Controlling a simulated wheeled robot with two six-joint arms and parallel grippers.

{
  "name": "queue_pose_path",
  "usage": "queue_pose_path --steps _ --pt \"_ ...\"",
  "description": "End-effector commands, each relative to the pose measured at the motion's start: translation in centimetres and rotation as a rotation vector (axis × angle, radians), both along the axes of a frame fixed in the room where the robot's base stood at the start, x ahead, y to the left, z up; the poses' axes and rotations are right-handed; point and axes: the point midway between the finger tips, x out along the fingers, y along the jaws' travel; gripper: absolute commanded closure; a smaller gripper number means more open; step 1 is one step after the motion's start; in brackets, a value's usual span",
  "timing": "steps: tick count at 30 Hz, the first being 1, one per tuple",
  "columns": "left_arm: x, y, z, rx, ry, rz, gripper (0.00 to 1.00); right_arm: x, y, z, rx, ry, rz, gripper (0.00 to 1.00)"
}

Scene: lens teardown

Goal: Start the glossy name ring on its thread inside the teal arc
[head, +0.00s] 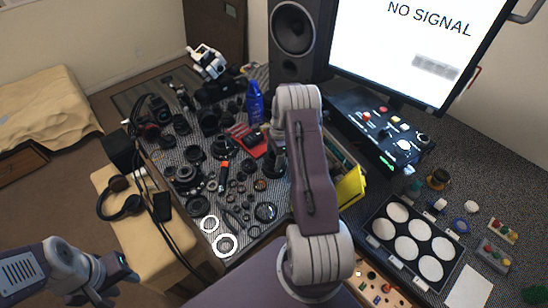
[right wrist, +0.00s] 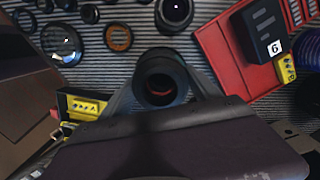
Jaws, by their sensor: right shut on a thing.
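My right gripper (right wrist: 162,90) is shut on a black round lens part (right wrist: 160,68), which sits between its fingertips in the right wrist view. A small reddish-orange arc shows inside its dark opening. I cannot tell whether this is the glossy name ring or a part below it, nor whether it touches the mat. No teal arc can be made out. In the head view the right gripper (head: 277,163) is largely hidden by my forearm, over the right part of the ribbed mat. My left gripper (head: 125,268) is at the lower left, away from the parts; its jaws are unclear.
The ribbed mat (head: 190,228) is crowded with dark lens rings and several small parts. A red tray (right wrist: 215,62) with a block marked 6 lies beside the right gripper. A yellow box (head: 350,188), a blue bottle (head: 255,103) and a tray of white discs (head: 378,244) stand around.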

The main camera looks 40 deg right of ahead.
Motion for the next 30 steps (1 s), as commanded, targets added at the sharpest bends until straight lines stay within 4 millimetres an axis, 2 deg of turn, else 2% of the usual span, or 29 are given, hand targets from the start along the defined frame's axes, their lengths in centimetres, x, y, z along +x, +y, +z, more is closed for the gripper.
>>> queue_pose_path --steps 3,4,6,7,17,20,27,30 --pt "0.0 0.0 0.0 0.0 0.0 0.0 0.64 0.0 0.0 0.1 0.0 0.0 0.001 0.68" --pt "0.0 0.0 0.0 0.0 0.0 0.0 0.64 0.0 0.0 0.1 0.0 0.0 0.001 0.26" --pt "0.0 0.0 0.0 0.0 0.0 0.0 0.64 0.0 0.0 0.1 0.0 0.0 0.001 0.06" --pt "0.0 0.0 0.0 0.0 0.0 0.0 0.64 0.0 0.0 0.1 0.0 0.0 0.001 0.03" --pt "0.0 0.0 0.0 0.0 0.0 0.0 0.64 0.0 -0.1 0.4 -0.001 -0.001 0.001 0.03" --pt "0.0 0.0 -0.2 0.0 0.0 0.0 0.64 0.0 -0.3 1.9 -0.002 -0.004 0.001 0.03" --pt "0.0 0.0 -0.5 0.0 0.0 0.0 0.64 -0.2 -0.9 7.1 -0.002 -0.004 0.0 0.03" --pt "0.0 0.0 -0.5 0.0 0.0 0.0 0.64 -0.2 -1.0 8.4 -0.002 -0.003 0.0 0.03"
